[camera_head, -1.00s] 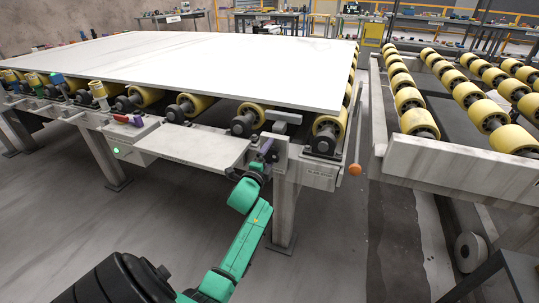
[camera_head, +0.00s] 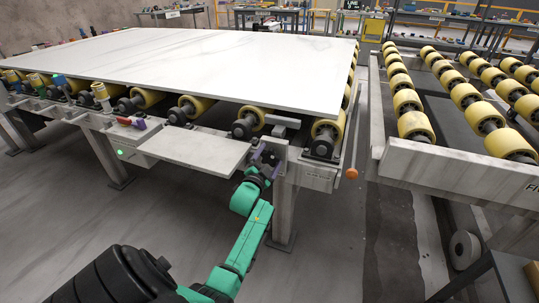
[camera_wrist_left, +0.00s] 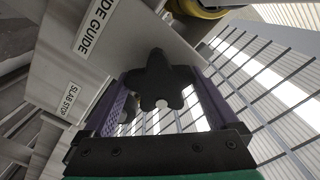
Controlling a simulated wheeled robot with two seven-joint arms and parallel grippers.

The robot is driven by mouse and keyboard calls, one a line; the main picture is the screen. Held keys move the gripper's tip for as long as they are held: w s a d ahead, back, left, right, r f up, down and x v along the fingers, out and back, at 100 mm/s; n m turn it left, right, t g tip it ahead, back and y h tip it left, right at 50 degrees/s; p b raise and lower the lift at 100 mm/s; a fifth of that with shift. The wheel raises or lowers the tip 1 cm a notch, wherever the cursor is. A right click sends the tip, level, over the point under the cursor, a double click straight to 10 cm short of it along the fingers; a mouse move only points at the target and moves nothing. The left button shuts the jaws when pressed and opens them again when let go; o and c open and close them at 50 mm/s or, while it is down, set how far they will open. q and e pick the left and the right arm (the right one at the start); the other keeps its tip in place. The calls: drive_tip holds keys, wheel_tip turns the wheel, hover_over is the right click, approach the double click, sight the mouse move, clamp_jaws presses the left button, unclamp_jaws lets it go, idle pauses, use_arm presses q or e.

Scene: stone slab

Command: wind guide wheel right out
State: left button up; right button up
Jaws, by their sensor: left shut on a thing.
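The guide wheel is a dark lobed knob (camera_wrist_left: 160,82) below the SIDE GUIDE label in the left wrist view. My left gripper (camera_wrist_left: 160,98) has a purple finger on each side of it and is shut on it. In the head view my left gripper (camera_head: 266,160) is at the front edge of the roller table, near its right corner post. The wheel is small and dark there, mostly hidden between the fingers. My right gripper is not in view.
A pale stone slab (camera_head: 220,68) lies on the yellow-rollered table. A flat shelf (camera_head: 195,152) juts out left of my gripper. An orange-ended lever (camera_head: 352,174) hangs to the right. A second roller conveyor (camera_head: 455,160) stands farther right, across a gap.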

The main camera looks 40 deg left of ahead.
use_arm(q)
drive_tip(key=shift+n+p, duration=0.4)
drive_tip(key=shift+n, duration=0.6)
drive_tip(key=n+p, duration=0.1)
drive_tip(key=n, duration=0.2)
drive_tip(key=shift+n+p, duration=0.3)
drive_tip(key=shift+p, duration=0.05)
drive_tip(key=shift+n+p, duration=0.6)
drive_tip(key=shift+n, duration=1)
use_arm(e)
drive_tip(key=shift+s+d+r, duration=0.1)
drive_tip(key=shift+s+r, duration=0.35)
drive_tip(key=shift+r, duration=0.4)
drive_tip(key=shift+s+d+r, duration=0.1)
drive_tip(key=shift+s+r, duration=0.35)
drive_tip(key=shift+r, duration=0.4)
use_arm(q)
drive_tip(key=shift+f, duration=0.1)
drive_tip(key=o, duration=1)
drive_tip(key=p+v, duration=0.2)
drive_tip(key=v, duration=1.2)
drive_tip(key=shift+s+d, duration=0.2)
drive_tip(key=shift+s, duration=0.1)
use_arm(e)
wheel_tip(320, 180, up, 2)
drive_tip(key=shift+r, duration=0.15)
